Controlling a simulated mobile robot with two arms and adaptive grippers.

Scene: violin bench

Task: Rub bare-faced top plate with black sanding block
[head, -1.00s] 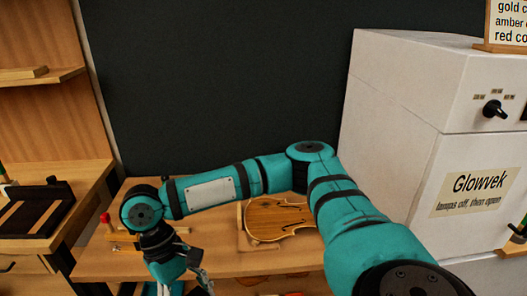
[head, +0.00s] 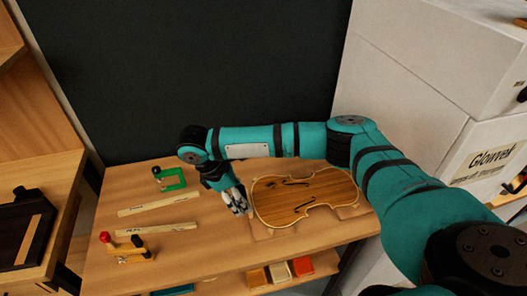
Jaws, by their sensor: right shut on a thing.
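I cannot tell whether the block touches the plate. My left gripper is not in view.
Left on the bench (head: 190,240) are a green clamp (head: 170,179), two pale wooden strips (head: 158,203) and a red-topped wooden tool (head: 126,249). Coloured blocks (head: 279,271) lie on the lower shelf. A white cabinet (head: 400,90) stands at right.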

